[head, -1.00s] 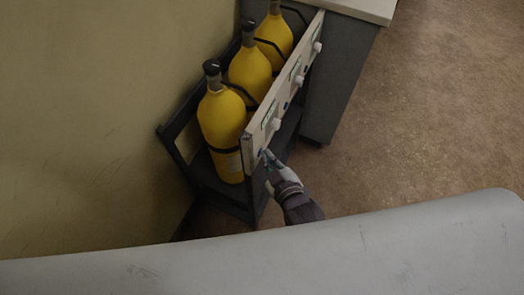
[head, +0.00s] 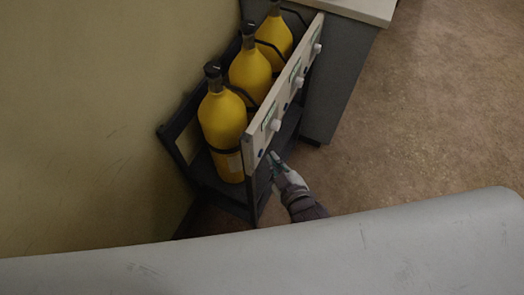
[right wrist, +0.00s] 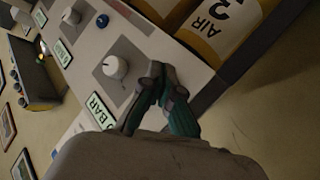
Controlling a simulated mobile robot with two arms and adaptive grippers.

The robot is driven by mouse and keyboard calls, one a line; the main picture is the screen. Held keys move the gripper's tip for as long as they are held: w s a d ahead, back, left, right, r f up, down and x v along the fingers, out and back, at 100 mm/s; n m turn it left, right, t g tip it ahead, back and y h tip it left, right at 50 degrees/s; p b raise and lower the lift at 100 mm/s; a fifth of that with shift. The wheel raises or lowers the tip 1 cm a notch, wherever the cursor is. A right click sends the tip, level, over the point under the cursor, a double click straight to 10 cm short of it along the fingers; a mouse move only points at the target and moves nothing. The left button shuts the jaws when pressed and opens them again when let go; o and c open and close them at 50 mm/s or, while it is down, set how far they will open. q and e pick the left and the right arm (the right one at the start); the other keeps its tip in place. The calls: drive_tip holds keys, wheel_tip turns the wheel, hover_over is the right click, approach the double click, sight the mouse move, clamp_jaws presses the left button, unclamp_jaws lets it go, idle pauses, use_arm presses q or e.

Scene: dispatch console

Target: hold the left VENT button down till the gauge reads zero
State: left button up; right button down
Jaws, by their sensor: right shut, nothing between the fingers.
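A pale panel (head: 284,92) runs along the front of a rack of yellow cylinders. Its near, left end has a white knob (head: 275,125) and a dark blue button (head: 260,153). My right gripper (head: 272,156) is shut and empty, just right of that button, with a small gap seen in the head view. In the right wrist view the shut fingers (right wrist: 158,76) lie over the panel beside the near knob (right wrist: 115,67) and hide the button. The near gauge (right wrist: 98,110) shows BAR; its number is partly hidden or unclear. My left gripper is not in view.
Yellow cylinders (head: 222,122) stand in a dark rack (head: 180,160) against the wall. Another blue button (right wrist: 102,20) and gauge (right wrist: 63,53) sit farther along the panel. A grey cabinet (head: 338,75) stands behind. The floor (head: 430,110) to the right is clear.

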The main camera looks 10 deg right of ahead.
drive_tip(key=s+d, duration=0.1)
drive_tip(key=s+d+p, duration=0.1)
drive_tip(key=d+p, duration=0.1)
drive_tip(key=d, duration=0.1)
drive_tip(key=shift+s+d, duration=0.1)
drive_tip(key=shift+s, duration=0.3)
idle(0.4)
drive_tip(key=s+d+f+m+g+h, duration=0.15)
drive_tip(key=s+f+g, duration=0.35)
drive_tip(key=f, duration=0.8)
drive_tip(key=s+d+f+m+g, duration=0.15)
drive_tip(key=s+f, duration=0.55)
drive_tip(key=f, duration=0.7)
drive_tip(key=s+d+f+m+g+h, duration=0.1)
drive_tip(key=s+d+f+g, duration=0.2)
drive_tip(key=s, duration=0.6)
drive_tip(key=s+d+f+m+g, duration=0.1)
drive_tip(key=s+d+f+g, duration=0.2)
drive_tip(key=s+f, duration=0.5)
drive_tip(key=shift+s+d+f+m+g+h, duration=0.2)
drive_tip(key=shift+s+d+m+g+h, duration=0.15)
drive_tip(key=shift+s+d, duration=0.3)
